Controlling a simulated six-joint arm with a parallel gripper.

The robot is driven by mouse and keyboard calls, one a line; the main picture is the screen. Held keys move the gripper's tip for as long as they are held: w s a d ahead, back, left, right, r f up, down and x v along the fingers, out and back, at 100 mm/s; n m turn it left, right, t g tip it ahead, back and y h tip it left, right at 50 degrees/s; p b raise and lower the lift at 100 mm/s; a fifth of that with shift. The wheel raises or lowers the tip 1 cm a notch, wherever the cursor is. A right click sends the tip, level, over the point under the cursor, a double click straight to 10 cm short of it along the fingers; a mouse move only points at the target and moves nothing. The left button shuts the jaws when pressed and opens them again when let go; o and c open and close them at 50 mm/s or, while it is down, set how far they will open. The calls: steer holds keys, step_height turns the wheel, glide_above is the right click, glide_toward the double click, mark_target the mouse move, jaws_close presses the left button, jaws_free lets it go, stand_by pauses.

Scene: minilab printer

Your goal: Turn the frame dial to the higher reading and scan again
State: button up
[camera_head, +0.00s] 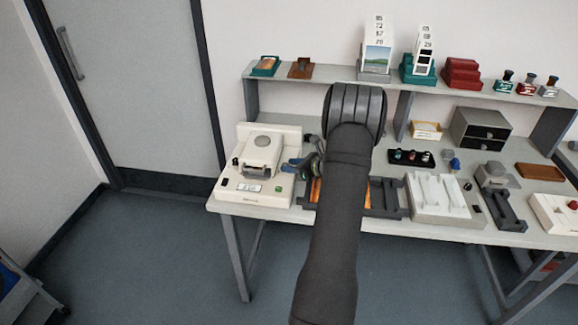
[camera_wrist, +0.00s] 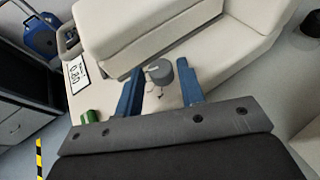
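The white scanner (camera_head: 262,150) stands at the left end of the bench. Its small display (camera_head: 249,187) and green button (camera_head: 279,189) are on the front. In the wrist view the display (camera_wrist: 77,73) appears to read 0.80, with part of the green button (camera_wrist: 90,117) below it. A round grey dial (camera_wrist: 159,72) sits on the scanner's side, between and just beyond my blue fingertips. My gripper (camera_wrist: 161,78) is open, with a finger on either side of the dial and no clear contact. In the head view my gripper (camera_head: 297,165) is at the scanner's right side.
A dark tray (camera_head: 390,198) with orange content lies right of the scanner, partly hidden by my arm. A white fixture (camera_head: 440,198) stands farther right. A shelf (camera_head: 350,84) with card stands and stamps runs along the back. Floor in front is clear.

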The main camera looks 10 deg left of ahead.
steer(key=shift+w+a+f, duration=0.25)
steer(key=shift+a, duration=0.3)
steer(key=c, duration=0.7)
